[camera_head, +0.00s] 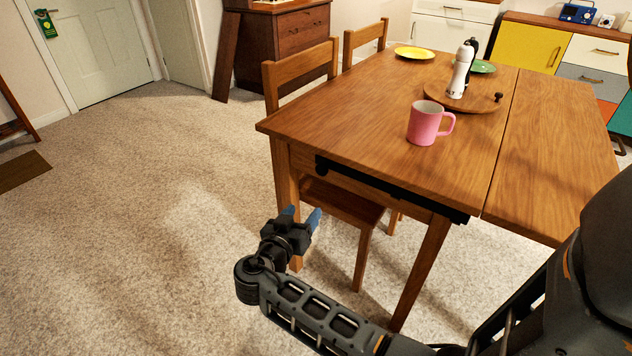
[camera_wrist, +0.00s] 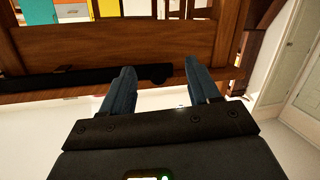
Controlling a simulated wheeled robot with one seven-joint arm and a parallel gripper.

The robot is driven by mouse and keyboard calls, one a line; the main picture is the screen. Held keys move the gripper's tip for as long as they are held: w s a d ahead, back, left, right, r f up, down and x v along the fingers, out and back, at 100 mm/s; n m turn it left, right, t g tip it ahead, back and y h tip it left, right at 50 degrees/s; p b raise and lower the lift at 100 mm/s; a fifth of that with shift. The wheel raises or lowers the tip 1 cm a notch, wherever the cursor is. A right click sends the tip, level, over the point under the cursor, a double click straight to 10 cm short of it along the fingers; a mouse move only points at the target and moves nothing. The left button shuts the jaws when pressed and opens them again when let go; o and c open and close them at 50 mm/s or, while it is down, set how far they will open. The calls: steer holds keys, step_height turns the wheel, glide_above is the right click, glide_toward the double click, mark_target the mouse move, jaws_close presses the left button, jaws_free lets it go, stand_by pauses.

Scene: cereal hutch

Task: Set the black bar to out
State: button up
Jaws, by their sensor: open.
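The black bar (camera_head: 392,186) lies along the near side of the wooden table (camera_head: 350,130), just under the tabletop edge. Its rounded end is at the left, near the table's corner leg. In the wrist view the black bar (camera_wrist: 62,80) runs across the wooden side, and its rounded end shows between my fingertips in the picture. My gripper (camera_head: 303,216) has blue fingers, is open and empty, and is in front of and below the bar's left end. It also shows in the wrist view (camera_wrist: 158,68). I see no contact with the bar.
A pink mug (camera_head: 424,122) stands near the table's near edge. A round wooden tray (camera_head: 478,101) with a white mill (camera_head: 460,72) is behind it. A table leaf (camera_head: 550,150) lies level at the right. A chair (camera_head: 340,203) is tucked under the table.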

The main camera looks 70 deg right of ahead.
mark_target(320, 172)
steer(key=shift+d+r+m+g+h, duration=0.25)
steer(key=shift+d+r+m+g, duration=0.45)
steer(key=shift+d, duration=0.95)
steer(key=shift+d+r+m+g+h, duration=0.3)
steer(key=shift+d+r+m+g, duration=0.4)
steer(key=shift+d, duration=0.95)
steer(key=shift+d+r+m+g+h, duration=0.25)
steer(key=shift+d+r+m+g, duration=0.45)
steer(key=shift+d, duration=0.95)
steer(key=shift+r, duration=0.2)
steer(key=shift+c, duration=0.3)
jaws_close()
